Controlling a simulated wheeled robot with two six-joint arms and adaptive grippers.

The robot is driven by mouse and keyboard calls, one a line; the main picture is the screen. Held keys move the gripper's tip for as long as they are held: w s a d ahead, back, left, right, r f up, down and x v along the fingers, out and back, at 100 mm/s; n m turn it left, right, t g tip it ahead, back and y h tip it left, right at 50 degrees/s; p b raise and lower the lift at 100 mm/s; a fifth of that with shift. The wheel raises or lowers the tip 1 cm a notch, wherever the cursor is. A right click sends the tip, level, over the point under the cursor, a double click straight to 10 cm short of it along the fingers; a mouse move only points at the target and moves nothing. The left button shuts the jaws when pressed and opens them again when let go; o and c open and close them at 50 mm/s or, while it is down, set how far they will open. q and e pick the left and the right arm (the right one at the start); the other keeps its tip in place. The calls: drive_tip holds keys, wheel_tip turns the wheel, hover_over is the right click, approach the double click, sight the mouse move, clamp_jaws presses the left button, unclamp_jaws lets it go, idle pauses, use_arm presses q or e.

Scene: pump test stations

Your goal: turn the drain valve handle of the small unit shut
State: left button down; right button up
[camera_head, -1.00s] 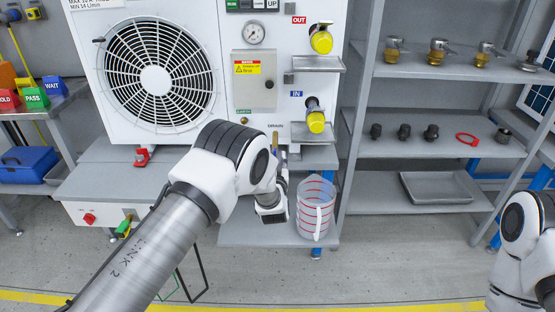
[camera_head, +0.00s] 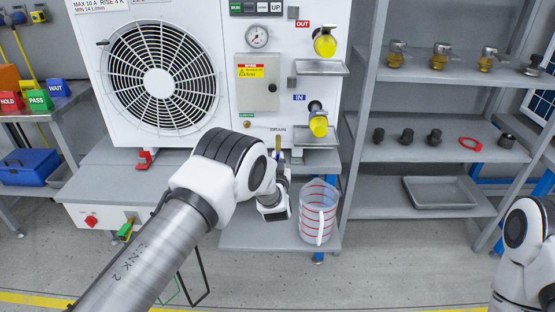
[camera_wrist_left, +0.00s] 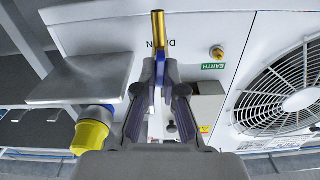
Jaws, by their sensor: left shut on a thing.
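The small unit (camera_head: 265,105) is the white cabinet with the fan, gauge and yellow-capped ports. Its drain valve sits under the DRAIN label, low on the front. In the left wrist view a brass-coloured bar (camera_wrist_left: 158,30) of the valve sticks out past my left fingertips, with a blue part (camera_wrist_left: 161,68) between them. My left gripper (camera_wrist_left: 160,82) is shut on the valve handle. In the head view my left wrist hides most of the valve and the fingers; only a brass bit (camera_head: 278,142) shows above. My right arm is at the right edge; its gripper is out of view.
A clear jug with red rings (camera_head: 319,210) stands on the low shelf (camera_head: 255,236), close right of my left wrist. A drip tray (camera_head: 314,162) juts out above it. Grey shelves (camera_head: 440,150) with fittings stand to the right.

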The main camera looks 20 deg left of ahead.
use_arm(q)
drive_tip(key=shift+d+f+m+b, duration=0.1)
drive_tip(key=shift+m+b, duration=0.2)
drive_tip(key=shift+m, duration=2.5)
drive_tip(key=shift+d+f+m+b, duration=0.1)
drive_tip(key=shift+m+b, duration=0.25)
drive_tip(key=shift+m, duration=2.45)
drive_tip(key=shift+d+f+m+b, duration=0.1)
drive_tip(key=shift+m+b, duration=0.2)
drive_tip(key=shift+m, duration=2.5)
drive_tip(key=c, duration=1.3)
unclamp_jaws()
drive_tip(key=v, duration=1.2)
